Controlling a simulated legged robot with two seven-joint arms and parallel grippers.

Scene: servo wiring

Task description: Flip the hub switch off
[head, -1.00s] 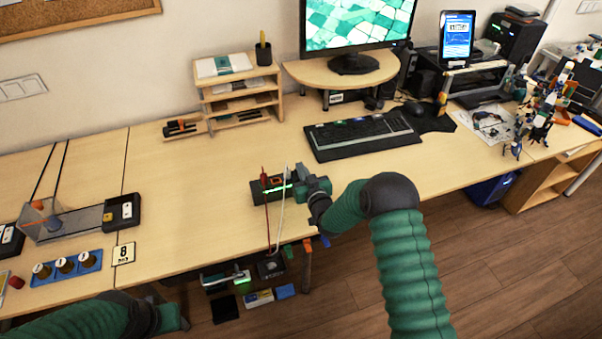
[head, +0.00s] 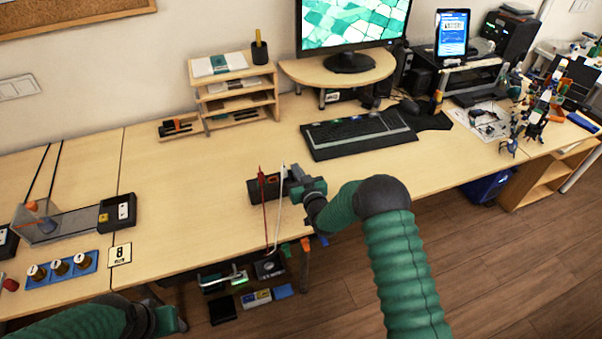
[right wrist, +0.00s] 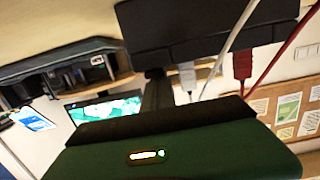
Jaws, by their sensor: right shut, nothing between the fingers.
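The hub is a small black box (head: 256,191) on the front part of the desk, with no light showing on it. A red cable (head: 264,215) and a white cable (head: 279,215) run from it over the desk edge. My right gripper (head: 288,181) is shut and empty at the hub's right end; whether it touches is unclear. In the right wrist view the hub (right wrist: 205,28) is close, with white and red plugs in its side. The switch itself is hard to make out. My left gripper (head: 172,319) is low at the left, its fingers unclear.
A keyboard (head: 360,136) lies behind and right of the hub. A wooden shelf organiser (head: 233,92) stands at the back. A blue tray with brown knobs (head: 62,268) and a number card (head: 120,254) lie at the left. The desk around the hub's left is clear.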

